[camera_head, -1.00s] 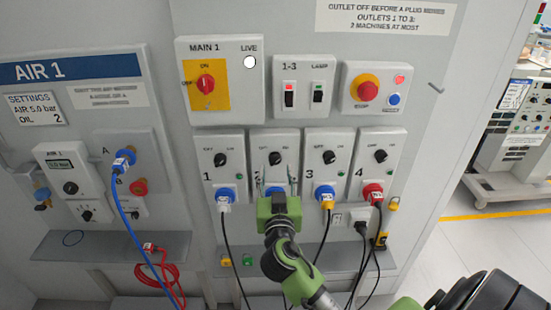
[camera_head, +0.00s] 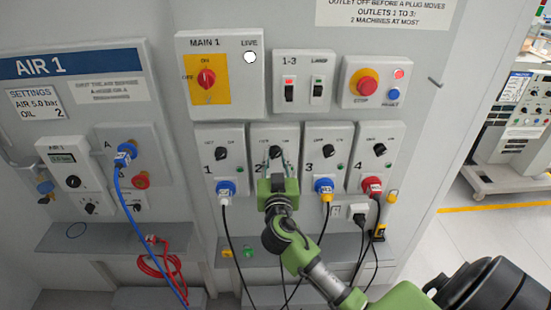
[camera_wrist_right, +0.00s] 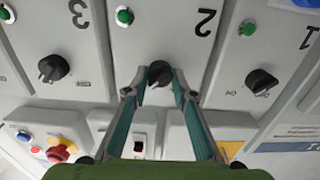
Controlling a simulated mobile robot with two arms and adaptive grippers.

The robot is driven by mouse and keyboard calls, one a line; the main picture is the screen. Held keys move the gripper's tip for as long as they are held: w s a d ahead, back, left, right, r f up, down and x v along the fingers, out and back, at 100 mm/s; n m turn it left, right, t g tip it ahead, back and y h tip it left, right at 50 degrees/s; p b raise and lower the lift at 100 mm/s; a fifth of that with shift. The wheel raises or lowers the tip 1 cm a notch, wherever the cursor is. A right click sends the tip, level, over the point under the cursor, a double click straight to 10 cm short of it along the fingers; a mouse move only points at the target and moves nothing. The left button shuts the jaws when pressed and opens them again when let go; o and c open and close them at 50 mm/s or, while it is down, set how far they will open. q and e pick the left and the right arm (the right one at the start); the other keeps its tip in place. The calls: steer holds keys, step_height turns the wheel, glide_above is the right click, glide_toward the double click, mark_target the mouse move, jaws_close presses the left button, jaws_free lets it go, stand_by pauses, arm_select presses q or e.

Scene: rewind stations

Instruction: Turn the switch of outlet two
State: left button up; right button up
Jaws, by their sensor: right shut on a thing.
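The switch of outlet two (camera_head: 276,153) is a black knob on the light panel marked 2 (camera_head: 258,133). It also shows in the right wrist view (camera_wrist_right: 159,72) below the upside-down 2, with a green lamp (camera_wrist_right: 124,17) close by. My right gripper (camera_head: 277,164) is at this knob. In the right wrist view its two teal fingers (camera_wrist_right: 159,82) are on either side of the knob, closed on it. The knob's exact turn is partly hidden by the fingers. The socket of outlet two is hidden behind my gripper. My left gripper is not in view.
Similar knobs sit on outlet one (camera_head: 221,153), outlet three (camera_head: 329,151) and outlet four (camera_head: 379,149). Plugs with hanging black cables are below these. Above are the red main switch (camera_head: 206,79), two rocker switches (camera_head: 290,93) and a red stop button (camera_head: 367,87).

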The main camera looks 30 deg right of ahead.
steer(key=shift+n, duration=0.3)
steer(key=n, duration=0.3)
steer(key=shift+b, duration=0.3)
steer(key=n, duration=0.4)
steer(key=shift+n, duration=0.3)
steer(key=n+p, duration=0.1)
steer(key=n, duration=0.4)
steer(key=shift+r+p, duration=0.1)
steer(key=shift+p, duration=0.2)
steer(key=shift+n+p, duration=0.7)
steer(key=shift+n, duration=1.6)
steer(key=o, duration=1.1)
